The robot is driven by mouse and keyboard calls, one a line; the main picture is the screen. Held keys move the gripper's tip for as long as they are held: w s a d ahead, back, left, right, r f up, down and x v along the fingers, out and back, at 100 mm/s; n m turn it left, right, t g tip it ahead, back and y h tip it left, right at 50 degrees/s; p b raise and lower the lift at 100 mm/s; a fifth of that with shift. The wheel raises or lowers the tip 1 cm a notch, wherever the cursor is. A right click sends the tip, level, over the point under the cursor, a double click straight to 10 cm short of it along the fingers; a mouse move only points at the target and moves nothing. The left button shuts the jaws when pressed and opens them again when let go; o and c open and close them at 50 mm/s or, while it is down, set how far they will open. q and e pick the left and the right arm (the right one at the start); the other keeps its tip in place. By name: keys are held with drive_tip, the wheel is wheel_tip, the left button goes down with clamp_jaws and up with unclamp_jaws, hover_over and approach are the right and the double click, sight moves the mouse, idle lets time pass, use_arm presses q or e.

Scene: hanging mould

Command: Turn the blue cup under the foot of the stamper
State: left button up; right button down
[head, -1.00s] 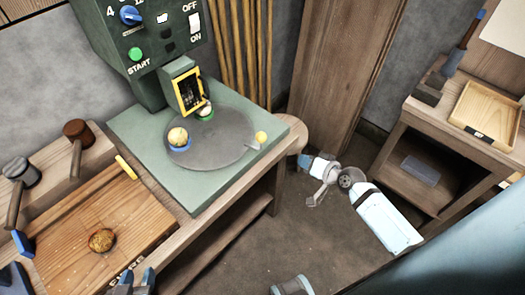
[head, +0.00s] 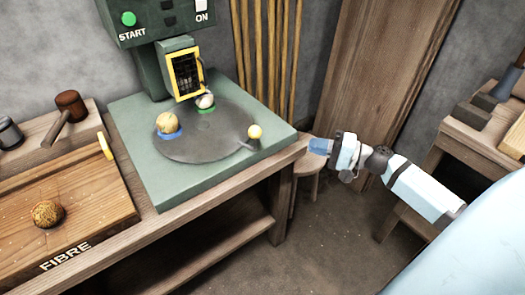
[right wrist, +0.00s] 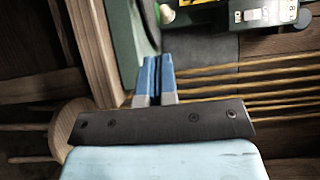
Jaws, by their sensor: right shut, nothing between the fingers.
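A green cup (head: 206,109) with a pale ball sits at the back of the turntable, by the yellow-framed guard (head: 184,72) of the stamper (head: 147,72). The stamper's foot is hidden behind this guard. My right gripper (head: 318,146) is shut and empty, right of the knob and beyond the base's edge. Its blue fingers (right wrist: 154,78) are together in the right wrist view.
A wooden board marked FIBRE (head: 85,225) with another brown ball (head: 47,214) lies at left. Poles (head: 265,50) lean behind the bench. A stool (head: 310,165) is below my right gripper. A shelf unit (head: 445,155) stands at right.

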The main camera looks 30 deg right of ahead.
drive_tip(key=x, duration=0.4)
drive_tip(key=a+x, duration=0.1)
drive_tip(key=x, duration=0.3)
drive_tip(key=s+b+x, duration=0.1)
drive_tip(key=x, duration=0.3)
drive_tip(key=shift+a+r, duration=0.15)
drive_tip(key=shift+a, duration=0.25)
use_arm(q)
drive_tip(key=shift+w+d+r+t+h, duration=0.1)
drive_tip(key=shift+d+r+t+h, duration=0.2)
drive_tip(key=shift+r, duration=0.3)
drive_tip(key=shift+w+d+r+t+h, duration=0.1)
drive_tip(key=shift+d+r+t+h, duration=0.15)
drive_tip(key=shift+r, duration=0.3)
use_arm(e)
drive_tip(key=shift+a, duration=0.55)
use_arm(q)
drive_tip(key=shift+a, duration=0.1)
drive_tip(key=shift+w+r, duration=0.1)
use_arm(e)
drive_tip(key=shift+a, duration=0.1)
